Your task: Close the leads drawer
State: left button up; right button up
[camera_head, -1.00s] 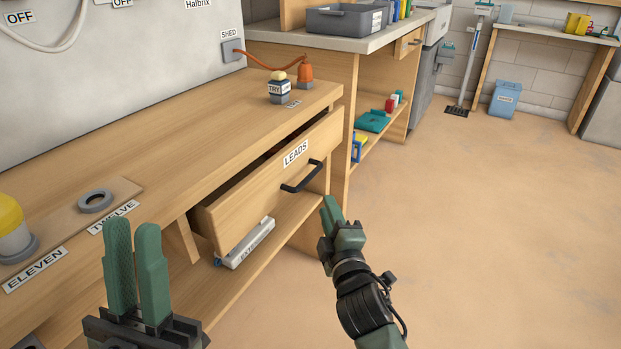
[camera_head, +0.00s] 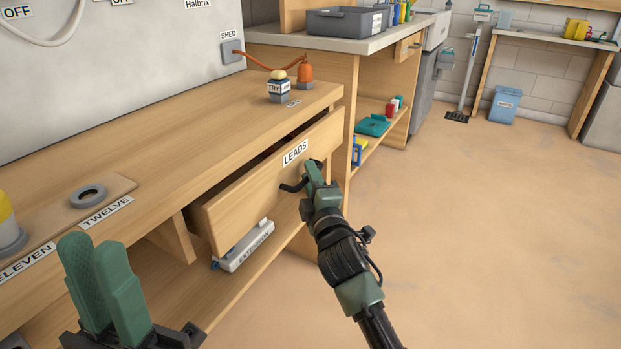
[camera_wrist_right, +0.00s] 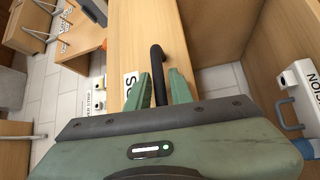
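The leads drawer (camera_head: 255,190) is a wooden drawer with a LEADS label, standing partly pulled out of the workbench. Its black bar handle (camera_head: 290,187) is on the right part of its front. My right gripper (camera_head: 312,170) is at the handle and hides part of it. In the right wrist view the handle (camera_wrist_right: 157,65) runs between the two green fingers, with narrow gaps beside it, so the gripper (camera_wrist_right: 160,88) looks open around it. My left gripper (camera_head: 95,262) is at the lower left, empty, its fingers a little apart, away from the drawer.
The workbench top (camera_head: 190,125) carries a small TRY block (camera_head: 278,91) and an orange plug (camera_head: 305,74). A box marked EXTENSION (camera_head: 245,248) lies on the shelf under the drawer. The floor to the right (camera_head: 480,220) is clear.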

grip_shut()
jog(key=shift+f, duration=0.1)
dwell(1.2)
